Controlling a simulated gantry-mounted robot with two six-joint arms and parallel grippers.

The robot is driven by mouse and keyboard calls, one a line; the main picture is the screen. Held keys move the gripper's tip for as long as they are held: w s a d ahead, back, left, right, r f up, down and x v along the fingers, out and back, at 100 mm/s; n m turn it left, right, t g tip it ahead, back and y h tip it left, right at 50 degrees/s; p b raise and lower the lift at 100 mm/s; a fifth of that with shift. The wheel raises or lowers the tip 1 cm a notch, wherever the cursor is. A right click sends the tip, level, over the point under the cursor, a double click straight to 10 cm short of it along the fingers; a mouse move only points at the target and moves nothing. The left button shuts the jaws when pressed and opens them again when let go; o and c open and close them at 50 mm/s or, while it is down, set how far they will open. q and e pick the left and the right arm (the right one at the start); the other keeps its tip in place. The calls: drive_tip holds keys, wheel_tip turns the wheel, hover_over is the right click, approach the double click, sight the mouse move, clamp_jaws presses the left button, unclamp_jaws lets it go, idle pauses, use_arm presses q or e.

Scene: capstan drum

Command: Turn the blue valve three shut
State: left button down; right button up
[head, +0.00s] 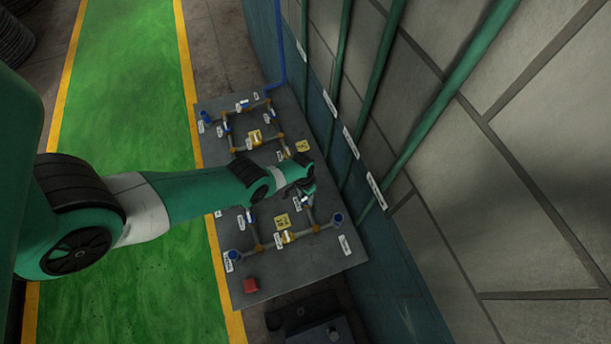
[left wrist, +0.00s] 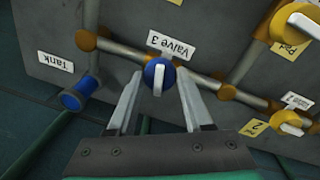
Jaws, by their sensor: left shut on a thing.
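Valve three is a round blue knob (left wrist: 149,72) with a white bar handle (left wrist: 158,80), seen at the middle of the left wrist view. A white "Valve 3" label (left wrist: 171,46) lies just beyond it. The handle points down the picture, steeply across its pipe. My left gripper (left wrist: 160,84) has one finger on each side of the knob and is shut on it. In the head view my left gripper (head: 307,188) is over the right side of the grey panel (head: 300,270), and my arm hides valve three there. My right gripper is not in view.
A yellow valve (left wrist: 299,20) and another yellow valve with a white handle (left wrist: 290,122) sit to the right. A blue pipe end (left wrist: 79,93) is near the "Tank" label (left wrist: 56,61). A wall with green pipes (head: 432,110) stands close on the right.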

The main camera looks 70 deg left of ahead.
use_arm(q)
drive_tip(key=shift+f+m, duration=0.1)
drive_tip(key=shift+m, duration=1.2)
drive_tip(key=shift+c, duration=1.5)
unclamp_jaws()
